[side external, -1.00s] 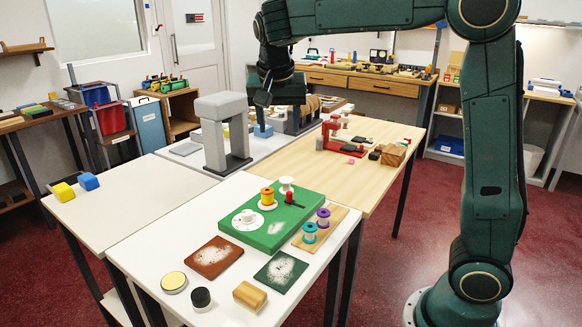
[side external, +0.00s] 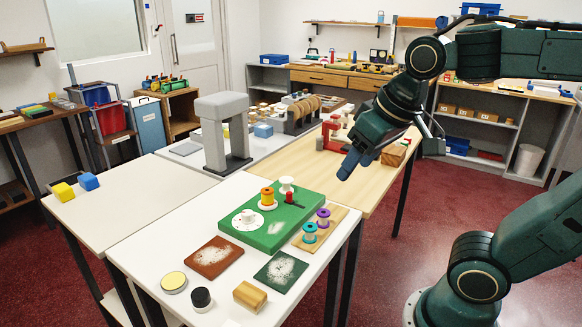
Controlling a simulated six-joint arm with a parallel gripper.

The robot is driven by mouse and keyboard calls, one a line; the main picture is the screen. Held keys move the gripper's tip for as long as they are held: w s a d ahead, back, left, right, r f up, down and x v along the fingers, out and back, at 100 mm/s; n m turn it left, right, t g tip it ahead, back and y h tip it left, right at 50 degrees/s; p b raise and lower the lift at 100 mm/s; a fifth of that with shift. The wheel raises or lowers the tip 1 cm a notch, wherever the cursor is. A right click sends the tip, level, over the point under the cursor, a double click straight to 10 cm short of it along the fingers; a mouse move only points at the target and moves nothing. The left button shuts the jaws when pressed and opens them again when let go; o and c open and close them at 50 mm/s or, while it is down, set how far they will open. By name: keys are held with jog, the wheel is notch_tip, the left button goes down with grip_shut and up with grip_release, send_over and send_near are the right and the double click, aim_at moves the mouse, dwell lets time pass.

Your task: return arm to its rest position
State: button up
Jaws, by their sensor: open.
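My gripper (side external: 352,164) hangs in the air over the near edge of the wooden table (side external: 285,168), pointing down and to the left. Nothing shows between its fingers, and it is open. My dark green arm reaches in from the right side and bends down to the gripper. The gripper is above and to the right of the green block (side external: 268,236) and its spools, apart from them. The gripper and forearm hide part of the wooden table and the things on it.
The white table holds an orange spool (side external: 267,197), a board with two spools (side external: 336,222), a brown swatch (side external: 213,257), a dark green swatch (side external: 281,271) and a wooden block (side external: 250,296). A grey arch (side external: 215,150) stands behind. Red floor (side external: 400,262) at right is clear.

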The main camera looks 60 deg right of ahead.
jog(key=s+f, duration=0.1)
jog(key=s+a+f+n, duration=0.1)
jog(key=s, duration=0.1)
jog(key=s+a+f+n+y, duration=0.1)
jog(key=shift+s+a, duration=0.1)
jog(key=shift+s, duration=0.15)
